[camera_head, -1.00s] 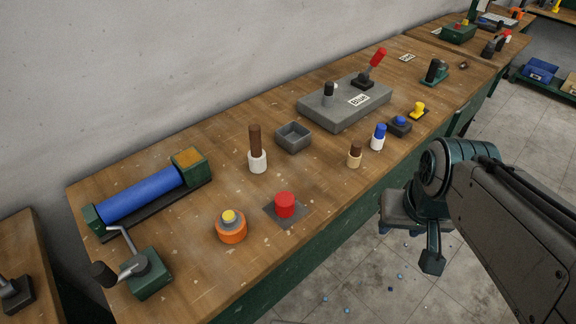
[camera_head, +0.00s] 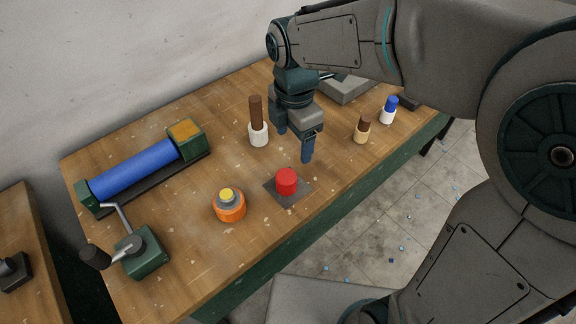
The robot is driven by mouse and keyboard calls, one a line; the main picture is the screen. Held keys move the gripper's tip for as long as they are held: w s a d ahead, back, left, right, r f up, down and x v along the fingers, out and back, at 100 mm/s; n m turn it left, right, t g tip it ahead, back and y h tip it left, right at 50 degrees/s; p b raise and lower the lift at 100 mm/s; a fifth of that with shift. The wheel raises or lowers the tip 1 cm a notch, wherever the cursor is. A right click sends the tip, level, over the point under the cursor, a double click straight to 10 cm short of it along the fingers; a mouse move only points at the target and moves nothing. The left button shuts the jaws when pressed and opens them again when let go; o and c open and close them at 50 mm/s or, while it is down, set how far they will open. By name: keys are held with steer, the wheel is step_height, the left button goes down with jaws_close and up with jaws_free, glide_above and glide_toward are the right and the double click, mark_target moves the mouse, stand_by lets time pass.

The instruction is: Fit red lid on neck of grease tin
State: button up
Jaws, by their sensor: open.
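The red lid (camera_head: 287,181) sits on a dark square pad (camera_head: 272,187) on the workbench. The grease tin (camera_head: 230,207) is an orange round tin with a grey top and a yellow neck (camera_head: 227,195), standing upright to the left of the lid and apart from it. My gripper (camera_head: 295,146) is open and empty, pointing down over the bench. It is behind and slightly above the lid in the picture, and I see no contact with the lid. The gripper and arm hide the grey tray and part of the grey block.
A white holder with a brown handle (camera_head: 258,122) stands close left of my gripper. A tan-and-brown piece (camera_head: 362,130) and a white-and-blue piece (camera_head: 388,111) stand to the right. A blue roller (camera_head: 134,170) and a green crank box (camera_head: 142,254) fill the left side. The bench front is clear.

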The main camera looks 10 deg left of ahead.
mark_target(287, 175)
steer(key=shift+n, duration=0.8)
steer(key=f, duration=0.3)
steer(key=a+f, duration=0.1)
steer(key=f, duration=0.4)
steer(key=shift+a+f, duration=0.25)
steer(key=shift+f, duration=0.1)
steer(key=shift+s+d+f+p, duration=0.1)
steer(key=shift+f+p, duration=0.25)
steer(key=shift+f, duration=1.05)
steer(key=shift+s+f+p, duration=0.1)
steer(key=shift+f+p, duration=0.2)
steer(key=shift+f, duration=1.05)
steer(key=c, duration=1)
